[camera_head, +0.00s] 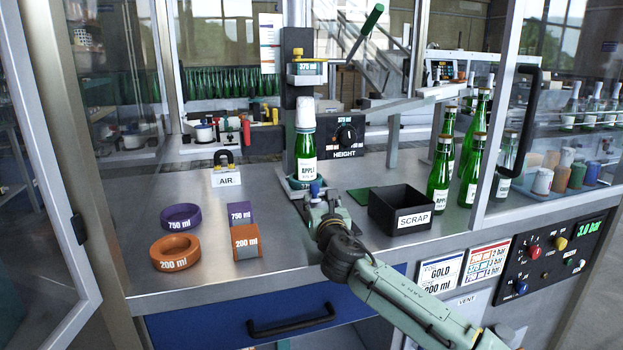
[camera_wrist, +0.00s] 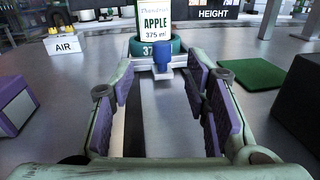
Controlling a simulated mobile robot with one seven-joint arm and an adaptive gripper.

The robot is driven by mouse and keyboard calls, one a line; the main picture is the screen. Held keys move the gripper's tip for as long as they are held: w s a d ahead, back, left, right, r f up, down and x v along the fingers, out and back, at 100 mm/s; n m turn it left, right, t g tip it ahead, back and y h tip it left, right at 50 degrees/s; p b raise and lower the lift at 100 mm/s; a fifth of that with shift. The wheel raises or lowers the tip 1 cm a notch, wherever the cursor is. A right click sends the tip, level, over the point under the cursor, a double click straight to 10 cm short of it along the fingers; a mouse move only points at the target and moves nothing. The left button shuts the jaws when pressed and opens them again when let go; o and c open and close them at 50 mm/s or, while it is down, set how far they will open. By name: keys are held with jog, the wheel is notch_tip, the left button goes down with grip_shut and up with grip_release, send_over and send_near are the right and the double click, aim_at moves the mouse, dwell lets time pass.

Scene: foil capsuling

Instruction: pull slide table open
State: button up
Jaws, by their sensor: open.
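The slide table (camera_head: 292,184) sits at the foot of the capsuling column, with a teal 375 ml ring (camera_wrist: 178,46) on it. A blue knob (camera_wrist: 162,52) on a small metal bracket juts from the slide's front; in the head view the knob (camera_head: 314,188) is partly hidden by my gripper. My gripper (camera_wrist: 160,80) is open and empty, its purple-padded fingers on either side of the line to the knob.
A black SCRAP bin (camera_head: 400,208) and a green pad (camera_head: 364,195) lie right of my gripper. Orange and purple rings (camera_head: 181,217) and inserts (camera_head: 245,240) lie left. Several bottles (camera_head: 471,168) stand at right.

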aim_at(315, 186)
jog(key=shift+w+d, duration=0.1)
jog(key=shift+w, duration=0.35)
jog(key=w+p, duration=0.1)
jog(key=w, duration=0.2)
jog(key=w+a+p, duration=0.1)
jog(key=w, duration=0.2)
jog(key=w+p, duration=0.1)
jog(key=w, duration=0.1)
jog(key=shift+w+a+r, duration=0.1)
jog(key=shift+w+a, duration=0.15)
jog(key=shift+w, duration=0.7)
jog(key=shift+c, duration=0.4)
grip_shut()
